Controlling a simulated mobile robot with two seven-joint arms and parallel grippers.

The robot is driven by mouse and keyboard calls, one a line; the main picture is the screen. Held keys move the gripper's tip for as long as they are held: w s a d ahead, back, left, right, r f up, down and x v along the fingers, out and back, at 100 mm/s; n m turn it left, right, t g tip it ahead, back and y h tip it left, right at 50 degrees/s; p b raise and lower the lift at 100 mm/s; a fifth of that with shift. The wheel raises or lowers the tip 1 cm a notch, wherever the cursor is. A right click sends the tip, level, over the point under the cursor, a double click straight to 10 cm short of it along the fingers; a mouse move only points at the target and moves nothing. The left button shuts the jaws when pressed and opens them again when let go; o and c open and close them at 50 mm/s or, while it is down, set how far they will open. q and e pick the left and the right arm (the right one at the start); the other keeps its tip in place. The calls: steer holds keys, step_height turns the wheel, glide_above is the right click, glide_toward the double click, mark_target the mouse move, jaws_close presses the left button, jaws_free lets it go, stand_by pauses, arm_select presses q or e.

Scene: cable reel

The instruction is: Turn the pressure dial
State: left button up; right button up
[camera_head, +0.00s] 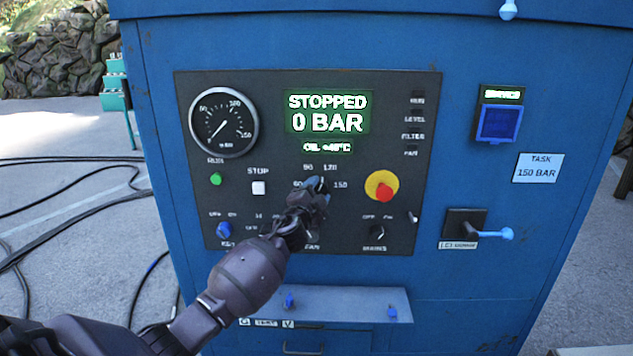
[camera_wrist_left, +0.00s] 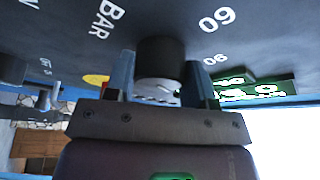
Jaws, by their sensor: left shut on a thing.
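The pressure dial (camera_wrist_left: 160,62) is a dark round knob on the black control panel, with printed numbers around it. My left gripper (camera_head: 318,190) reaches up from the lower left to the dial. In the left wrist view my left gripper (camera_wrist_left: 160,85) has one finger on each side of the knob and is shut on it. In the head view the gripper hides most of the dial, and its pointer cannot be read. The green display (camera_head: 328,113) reads STOPPED, 0 BAR. A task label (camera_head: 539,168) reads 150 BAR. My right gripper is not in view.
A round gauge (camera_head: 223,122) is at the panel's upper left. Near the dial are a white stop button (camera_head: 259,188), a red emergency button (camera_head: 383,192) on yellow, and a mains switch (camera_head: 375,233). A lever (camera_head: 492,234) sticks out at right. A small shelf (camera_head: 335,304) projects below.

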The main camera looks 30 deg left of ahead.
arm_select(q)
steer(key=shift+m+g+p, duration=0.3)
steer(key=shift+m+p, duration=0.45)
steer(key=shift+m, duration=0.05)
steer(key=shift+h, duration=0.4)
steer(key=o, duration=0.9)
steer(key=shift+s, duration=0.1)
steer(key=b+v, duration=0.1)
steer(key=v, duration=0.9)
steer(key=shift+s+d, duration=0.1)
steer(key=shift+s, duration=0.2)
